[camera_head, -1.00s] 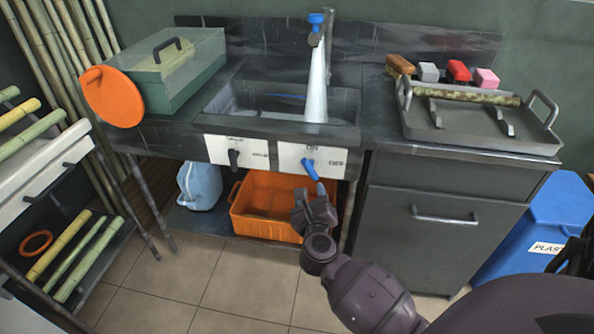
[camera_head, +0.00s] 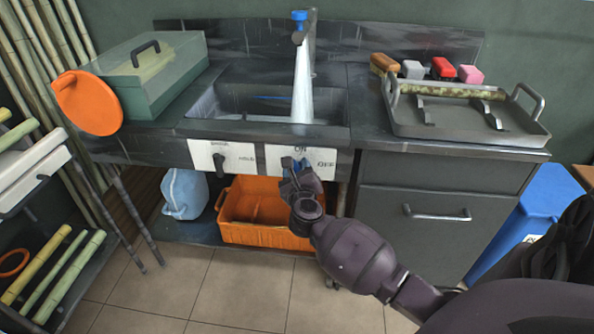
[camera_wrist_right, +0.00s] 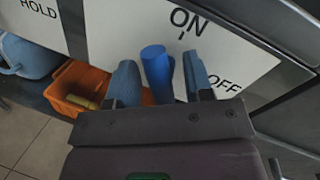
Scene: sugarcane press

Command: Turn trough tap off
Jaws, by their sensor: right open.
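Water runs from the blue-topped faucet (camera_head: 300,20) into the dark trough (camera_head: 230,100). The blue tap handle (camera_wrist_right: 156,72) is on a white plate (camera_head: 328,160) at the trough's front, marked ON and OFF in the right wrist view. My right gripper (camera_head: 293,165) is at this plate and partly hides the handle in the head view. In the right wrist view my right gripper (camera_wrist_right: 160,75) is open, with one finger on each side of the handle. Contact with the handle cannot be told. My left gripper is not in view.
A second white plate (camera_head: 238,165) with a dark knob sits to the left. An orange crate (camera_head: 270,236) and a pale blue container (camera_head: 184,195) stand below. A grey tray (camera_head: 470,125) lies on the right counter, above a cabinet (camera_head: 410,240).

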